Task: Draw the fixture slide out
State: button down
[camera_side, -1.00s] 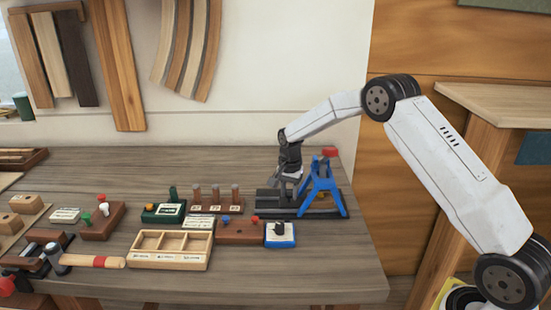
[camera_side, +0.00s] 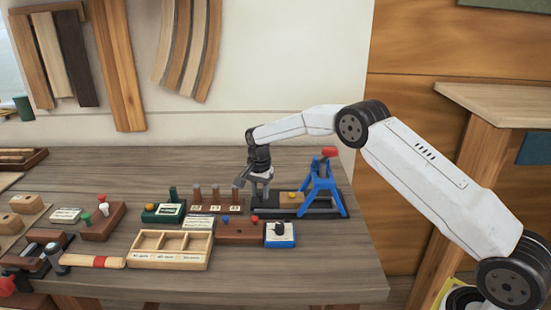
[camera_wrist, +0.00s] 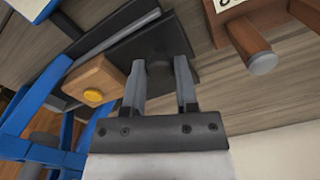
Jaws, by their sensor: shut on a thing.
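The fixture is a blue A-frame stand (camera_side: 318,190) with a red-topped lever (camera_side: 329,152), set on a long dark base at the bench's right side. Its dark slide plate (camera_wrist: 140,45) sticks out to the left of the frame. A wooden block (camera_wrist: 98,72) with a yellow button lies between the plate and the blue frame (camera_wrist: 22,112); the button also shows in the side view. My gripper (camera_side: 261,190) points down at the slide's left end.
A rack of wooden pegs (camera_side: 215,198) stands just left of my gripper. In front are a brown block with coloured knobs (camera_side: 240,233), a blue-edged white box (camera_side: 280,240) and a wooden compartment tray (camera_side: 170,263). The bench behind is clear.

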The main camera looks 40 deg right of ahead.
jog(key=shift+w+a+r, duration=0.1)
jog(key=shift+w+a, duration=0.15)
jog(key=shift+w, duration=0.2)
jog(key=shift+c, duration=1.8)
grip_release()
jog(key=shift+a, duration=0.1)
jog(key=shift+r, duration=3.85)
jog(key=shift+s, duration=0.1)
